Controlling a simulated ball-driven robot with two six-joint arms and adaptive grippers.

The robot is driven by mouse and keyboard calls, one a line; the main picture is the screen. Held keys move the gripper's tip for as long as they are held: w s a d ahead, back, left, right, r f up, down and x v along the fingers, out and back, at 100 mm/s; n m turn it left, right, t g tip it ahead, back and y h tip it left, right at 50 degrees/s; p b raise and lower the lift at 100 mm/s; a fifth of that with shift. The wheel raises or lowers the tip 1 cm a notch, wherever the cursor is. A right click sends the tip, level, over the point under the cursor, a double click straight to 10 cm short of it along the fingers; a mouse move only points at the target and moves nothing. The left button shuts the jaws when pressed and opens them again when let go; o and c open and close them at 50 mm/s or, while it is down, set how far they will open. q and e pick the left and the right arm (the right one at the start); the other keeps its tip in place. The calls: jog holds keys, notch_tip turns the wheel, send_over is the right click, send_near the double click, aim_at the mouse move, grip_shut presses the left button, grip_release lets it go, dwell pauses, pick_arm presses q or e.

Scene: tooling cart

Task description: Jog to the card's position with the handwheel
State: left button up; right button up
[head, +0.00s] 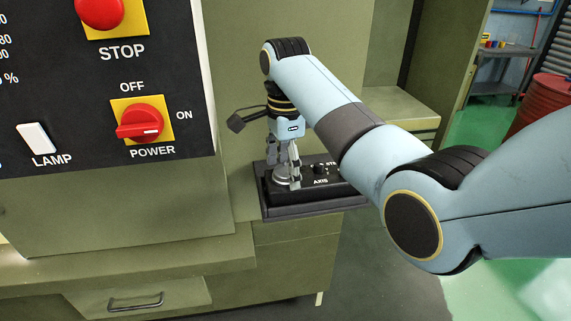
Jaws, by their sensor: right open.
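The handwheel (287,178) is a small grey round wheel on the black jog pendant box (325,188), which sits on a dark shelf at the machine's side. AXIS and a partly covered STE label show on the box. My right gripper (285,178) points down with its fingers around the handwheel, open. The fingers and arm hide part of the wheel and box; I cannot tell whether they touch. The card is not visible. My left gripper is not in view.
The machine's control panel (60,100) at left bears a red STOP button (100,12), a POWER switch (140,124) turned toward ON and a white LAMP switch (36,138). A drawer handle (135,302) is below. A red drum (543,103) stands far right.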

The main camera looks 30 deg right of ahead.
jog(key=c, duration=1.2)
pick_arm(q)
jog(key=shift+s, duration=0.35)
pick_arm(e)
jog(key=shift+n, duration=0.5)
jog(key=n, duration=0.2)
jog(key=shift+n, duration=0.4)
jog(key=n, duration=0.3)
jog(key=shift+n, duration=0.4)
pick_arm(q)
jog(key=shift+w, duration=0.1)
pick_arm(e)
jog(key=n, duration=0.6)
jog(key=shift+n, duration=0.4)
